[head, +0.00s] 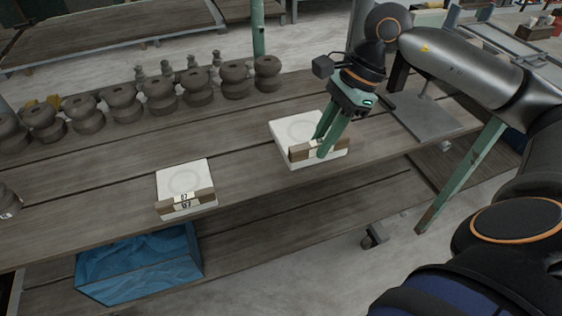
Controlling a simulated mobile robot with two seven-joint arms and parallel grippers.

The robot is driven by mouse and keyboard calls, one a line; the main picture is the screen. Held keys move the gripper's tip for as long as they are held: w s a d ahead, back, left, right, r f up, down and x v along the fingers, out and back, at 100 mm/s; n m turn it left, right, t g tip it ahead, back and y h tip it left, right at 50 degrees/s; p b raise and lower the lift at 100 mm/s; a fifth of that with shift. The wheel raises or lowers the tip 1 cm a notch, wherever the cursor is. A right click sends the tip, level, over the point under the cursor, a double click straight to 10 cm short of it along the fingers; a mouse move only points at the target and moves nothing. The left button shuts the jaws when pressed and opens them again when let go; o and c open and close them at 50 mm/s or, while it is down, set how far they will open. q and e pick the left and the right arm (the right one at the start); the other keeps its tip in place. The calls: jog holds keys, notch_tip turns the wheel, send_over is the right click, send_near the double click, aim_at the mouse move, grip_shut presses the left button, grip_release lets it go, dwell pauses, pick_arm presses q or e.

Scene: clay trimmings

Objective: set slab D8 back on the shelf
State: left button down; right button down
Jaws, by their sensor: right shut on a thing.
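My right gripper (324,147) reaches down from the upper right. Its green fingers are shut on the brown front strip of a white square slab (292,130) with a faint ring on top. The fingers cover most of this slab's label, so I cannot read whether it is D8. The slab is at the front edge of the wooden shelf (245,152); I cannot tell whether it rests on the boards or is just above them. A second white slab (184,180), with a label that looks like D7, lies on the shelf to the left. My left gripper is not in view.
A row of dark spool-shaped clay pieces (160,93) stands along the back left of the shelf. A grey metal plate (430,117) lies to the right of the held slab. A blue bin (140,268) is below on the left. The boards between the two slabs are bare.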

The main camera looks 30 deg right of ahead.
aim_at(295, 141)
jog(key=shift+w+a+f+p, duration=0.15)
jog(key=shift+w+a+f, duration=0.1)
jog(key=shift+w+a, duration=0.35)
jog(key=shift+w+a+f+p, duration=0.15)
jog(key=shift+w+a+f, duration=0.1)
jog(key=shift+w+a, duration=0.3)
jog(key=w+a+f, duration=0.1)
jog(key=f, duration=0.1)
jog(key=w+f, duration=0.1)
jog(key=f, duration=0.1)
jog(key=w+a+f, duration=0.1)
jog(key=shift+w+a+f, duration=0.15)
jog(key=shift+a+f, duration=0.2)
jog(key=shift+f, duration=0.05)
jog(key=shift+w+f, duration=0.15)
jog(key=shift+f, duration=1.55)
jog(key=shift+f, duration=0.2)
jog(key=c, duration=0.8)
grip_release()
jog(key=shift+o, duration=0.2)
jog(key=v, duration=1.2)
jog(key=shift+r, duration=0.2)
